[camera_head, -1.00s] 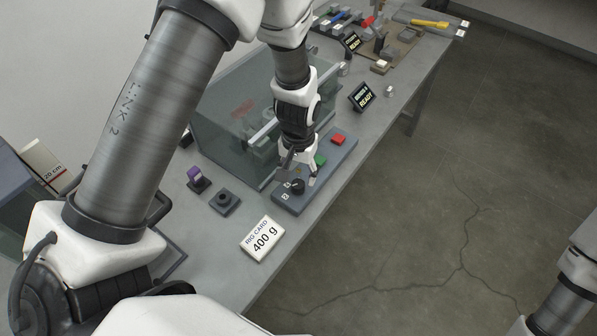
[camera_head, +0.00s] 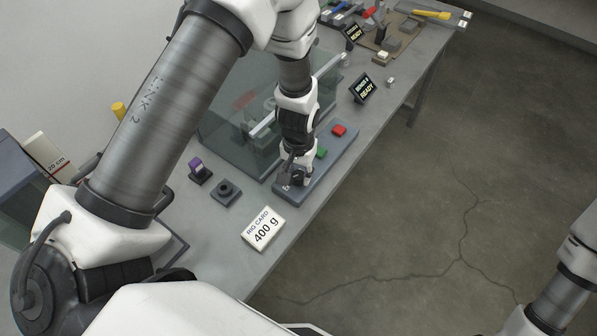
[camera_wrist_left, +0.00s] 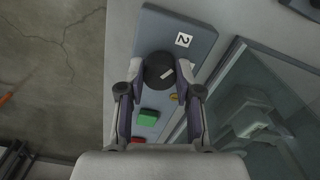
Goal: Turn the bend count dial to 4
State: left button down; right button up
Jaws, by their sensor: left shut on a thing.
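The black round dial (camera_wrist_left: 157,66) sits on the blue-grey control panel (camera_wrist_left: 180,20), with a white pointer mark on its top. A white label reading 2 (camera_wrist_left: 183,40) lies beside it; other number labels are hidden or unreadable. My left gripper (camera_wrist_left: 160,76) is shut on the dial, one finger on each side. In the head view my left gripper (camera_head: 297,174) points down at the near end of the panel (camera_head: 318,175) and hides most of the dial. My right gripper is out of view.
A green button (camera_head: 321,152) and a red button (camera_head: 339,131) are farther along the panel. A clear-walled box (camera_head: 225,135) stands close to its left. A card reading 400 g (camera_head: 263,229) lies nearer. Bare floor lies right of the table edge.

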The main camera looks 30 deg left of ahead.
pick_arm(q)
jog(key=shift+f, duration=0.1)
jog(key=m+b, duration=0.1)
jog(key=m, duration=0.4)
jog(key=shift+a+m, duration=0.1)
jog(key=shift+m, duration=0.3)
jog(key=m, duration=0.5)
jog(key=shift+m+b, duration=0.35)
jog(key=shift+m, duration=0.05)
jog(key=c, duration=0.9)
grip_release()
jog(key=shift+o, duration=0.6)
jog(key=shift+w, duration=0.15)
